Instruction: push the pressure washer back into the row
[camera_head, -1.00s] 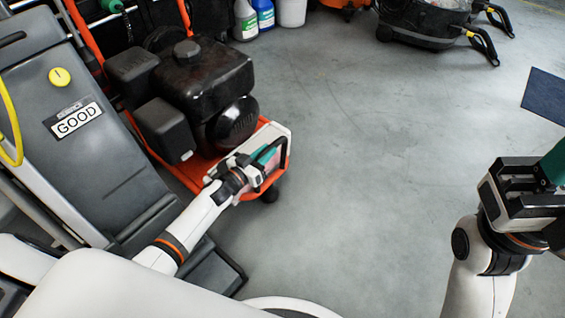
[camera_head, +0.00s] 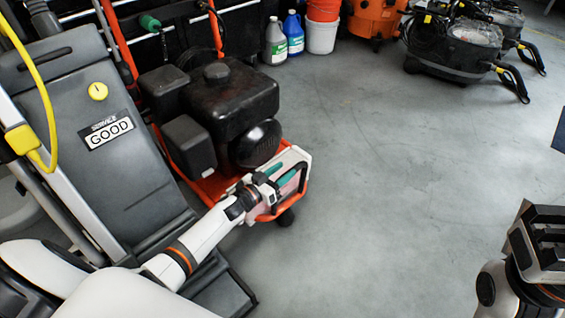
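The pressure washer (camera_head: 228,98) has a black engine on an orange frame with a small dark wheel, and stands at the left centre beside a grey machine. My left gripper (camera_head: 281,178) is at the near end of its orange frame, against or very close to the frame's front bar. The fingers are partly hidden by the gripper body and frame, so I cannot tell whether they are closed on the bar. My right gripper (camera_head: 548,240) is at the right edge, away from the washer, over bare floor. Its fingers are not clear.
The grey machine (camera_head: 95,185) with a GOOD label stands close on the left. Jugs (camera_head: 276,42), a white bucket (camera_head: 321,37) and an orange machine (camera_head: 376,18) line the back. Black wheeled machines (camera_head: 462,48) stand at the back right. The grey floor in the middle is clear.

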